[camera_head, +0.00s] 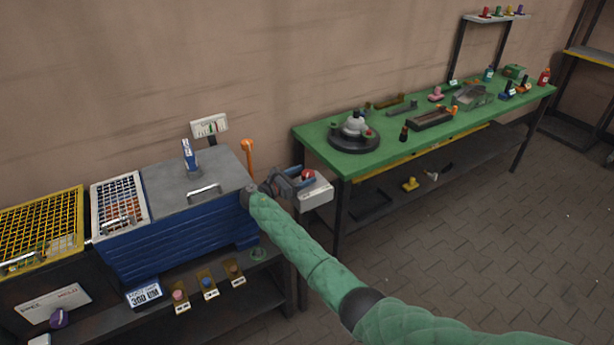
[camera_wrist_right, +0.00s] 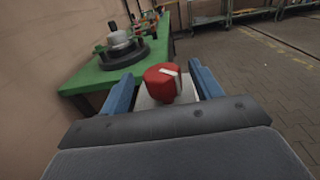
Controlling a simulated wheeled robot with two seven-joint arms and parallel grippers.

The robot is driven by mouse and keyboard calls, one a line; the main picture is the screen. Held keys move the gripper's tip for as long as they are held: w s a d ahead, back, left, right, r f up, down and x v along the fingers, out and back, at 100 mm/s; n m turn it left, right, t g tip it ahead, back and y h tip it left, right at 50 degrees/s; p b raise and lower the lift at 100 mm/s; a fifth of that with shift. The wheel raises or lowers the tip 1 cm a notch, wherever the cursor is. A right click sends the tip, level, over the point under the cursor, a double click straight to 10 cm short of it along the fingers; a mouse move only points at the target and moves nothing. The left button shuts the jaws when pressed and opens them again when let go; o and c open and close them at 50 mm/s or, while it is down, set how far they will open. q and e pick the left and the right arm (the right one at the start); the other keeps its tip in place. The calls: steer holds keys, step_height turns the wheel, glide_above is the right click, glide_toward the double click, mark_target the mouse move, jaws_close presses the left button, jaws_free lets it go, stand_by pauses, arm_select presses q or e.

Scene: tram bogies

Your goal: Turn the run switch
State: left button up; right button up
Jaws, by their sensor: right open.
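The run switch is a red knob (camera_wrist_right: 162,84) with a white mark, on a pale box (camera_head: 317,192) beside the blue machine. The red knob also shows in the head view (camera_head: 308,174). My right gripper (camera_head: 300,181) is open at the knob, with its blue fingers (camera_wrist_right: 158,88) on either side of it. I see gaps between the fingers and the knob in the right wrist view. My left gripper does not show.
The blue machine (camera_head: 180,238) with a grey lid stands left of the box, and an orange lever (camera_head: 247,152) rises beside it. A green workbench (camera_head: 322,155) with a round turntable (camera_head: 354,140) stands to the right. The paved floor (camera_head: 480,215) in front is clear.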

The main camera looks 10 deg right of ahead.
mark_target(303, 176)
steer(key=b+v, duration=0.1)
steer(key=v, duration=0.2)
steer(key=shift+s+a+f, duration=0.15)
steer(key=shift+s+a, duration=0.05)
steer(key=shift+a, duration=0.2)
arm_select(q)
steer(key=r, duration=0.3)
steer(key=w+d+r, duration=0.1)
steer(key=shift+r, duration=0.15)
arm_select(e)
steer(key=shift+s+a, duration=0.25)
steer(key=shift+a, duration=0.4)
